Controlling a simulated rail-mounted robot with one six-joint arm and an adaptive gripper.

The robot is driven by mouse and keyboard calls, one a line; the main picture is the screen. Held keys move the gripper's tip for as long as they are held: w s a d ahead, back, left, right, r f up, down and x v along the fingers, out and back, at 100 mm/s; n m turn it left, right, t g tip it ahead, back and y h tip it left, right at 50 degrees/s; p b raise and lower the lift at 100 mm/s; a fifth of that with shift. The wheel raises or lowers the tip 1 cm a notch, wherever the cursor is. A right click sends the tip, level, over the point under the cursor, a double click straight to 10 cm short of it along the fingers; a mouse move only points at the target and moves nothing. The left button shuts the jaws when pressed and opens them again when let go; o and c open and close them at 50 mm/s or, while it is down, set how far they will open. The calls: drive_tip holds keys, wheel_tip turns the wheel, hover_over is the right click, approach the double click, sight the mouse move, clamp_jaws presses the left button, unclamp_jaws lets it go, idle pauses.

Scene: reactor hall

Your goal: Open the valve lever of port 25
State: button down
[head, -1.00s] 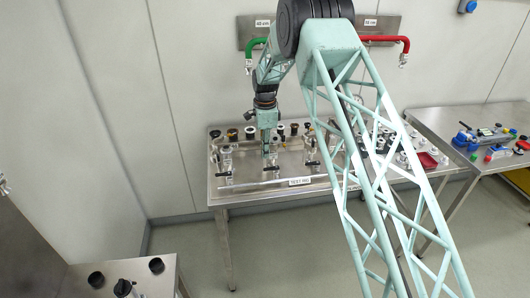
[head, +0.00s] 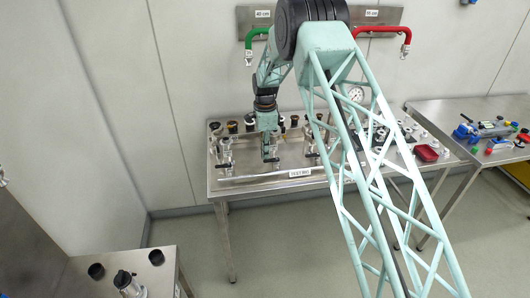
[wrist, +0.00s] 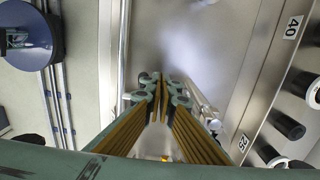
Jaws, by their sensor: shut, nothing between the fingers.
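In the head view my gripper (head: 269,156) points down over the steel test table, at the middle one of a row of ports with black levers. In the wrist view my gripper (wrist: 161,82) is shut, its fingertips together with nothing between them. The port 25 label (wrist: 243,142) is on a steel strip to the right of the fingers. A pale metal rod (wrist: 203,103) lies just right of the fingertips; I cannot tell whether they touch it. The port 25 lever cannot be made out clearly, as my fingers cover part of the area.
A port 40 label (wrist: 293,27) and black cylindrical caps (wrist: 287,124) line the right of the wrist view. Neighbouring levers stand left (head: 225,166) and right (head: 311,154) of my gripper. A red tray (head: 426,153) is on the table's right.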

sight(265, 161)
drive_tip(key=shift+f, duration=0.45)
drive_tip(key=shift+s, duration=0.85)
drive_tip(key=shift+s+d+f, duration=0.1)
drive_tip(key=shift+s+d, duration=0.05)
drive_tip(key=shift+s, duration=0.9)
drive_tip(key=shift+s+d, duration=0.7)
drive_tip(key=shift+s, duration=0.1)
drive_tip(key=shift+s+d+b, duration=0.25)
drive_tip(key=shift+s+d, duration=0.05)
drive_tip(key=shift+d, duration=0.2)
drive_tip(key=shift+s+d+b, duration=0.25)
drive_tip(key=shift+s+d, duration=0.05)
drive_tip(key=shift+d, duration=0.2)
drive_tip(key=shift+w+a, duration=0.1)
drive_tip(key=shift+a, duration=0.15)
drive_tip(key=shift+w+a, duration=0.1)
drive_tip(key=shift+a, duration=0.2)
